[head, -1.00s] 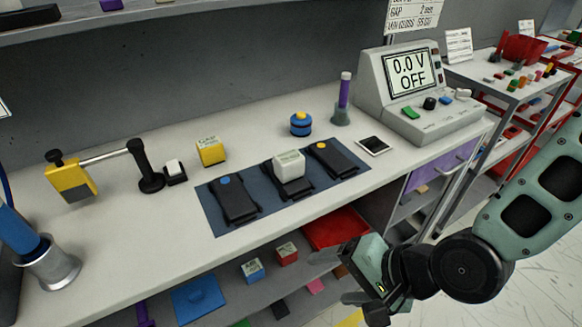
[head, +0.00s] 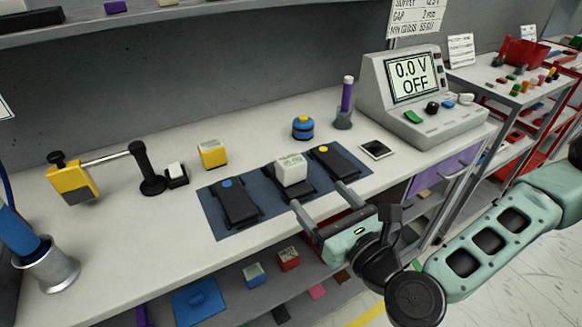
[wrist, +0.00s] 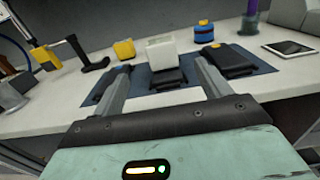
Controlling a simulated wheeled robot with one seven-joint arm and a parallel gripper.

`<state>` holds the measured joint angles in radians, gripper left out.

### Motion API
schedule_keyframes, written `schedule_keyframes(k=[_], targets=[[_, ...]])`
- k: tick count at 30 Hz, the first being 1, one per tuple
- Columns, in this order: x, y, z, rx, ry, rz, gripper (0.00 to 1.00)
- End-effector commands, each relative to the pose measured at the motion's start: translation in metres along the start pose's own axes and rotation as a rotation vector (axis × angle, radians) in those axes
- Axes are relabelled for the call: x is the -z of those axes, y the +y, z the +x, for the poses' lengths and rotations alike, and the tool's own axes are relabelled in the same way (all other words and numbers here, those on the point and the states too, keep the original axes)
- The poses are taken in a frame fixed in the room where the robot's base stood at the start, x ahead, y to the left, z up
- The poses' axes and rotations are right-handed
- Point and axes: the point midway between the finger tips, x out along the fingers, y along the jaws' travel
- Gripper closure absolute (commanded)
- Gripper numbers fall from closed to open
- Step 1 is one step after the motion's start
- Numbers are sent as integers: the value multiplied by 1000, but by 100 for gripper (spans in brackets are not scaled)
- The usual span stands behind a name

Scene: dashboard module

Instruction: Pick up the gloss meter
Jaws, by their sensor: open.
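A small white box with lettering on top, which looks like the gloss meter (head: 291,170), sits on the middle black module (head: 299,190) on the blue mat. Its lettering is too small to read surely. My gripper (head: 319,194) is open and empty at the mat's front edge, in front of the box and apart from it. In the wrist view the white box (wrist: 161,53) stands ahead, between the directions of my two fingers (wrist: 164,74).
Black modules flank the middle one: left with a blue dot (head: 238,202), right with a yellow dot (head: 336,162). A yellow block (head: 212,155) and a blue round piece (head: 303,128) stand behind. A meter console (head: 425,108) is at the right. A shelf with blocks lies below.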

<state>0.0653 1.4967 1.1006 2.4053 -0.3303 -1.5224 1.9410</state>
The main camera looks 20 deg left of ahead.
Motion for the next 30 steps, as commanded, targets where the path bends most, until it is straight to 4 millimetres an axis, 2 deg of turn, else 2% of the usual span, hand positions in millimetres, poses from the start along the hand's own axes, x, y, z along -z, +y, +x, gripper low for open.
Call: schedule_keyframes(k=[3,9,13,19,27,30], targets=[[-3,0,26,1,-3,-5,24],[-2,0,66,-1,0,-5,24],[-1,1,82,-2,0,-5,24],[-2,0,94,-2,0,-4,24],[-2,-1,132,-2,1,-5,24],[-1,-1,139,-3,2,-4,24]])
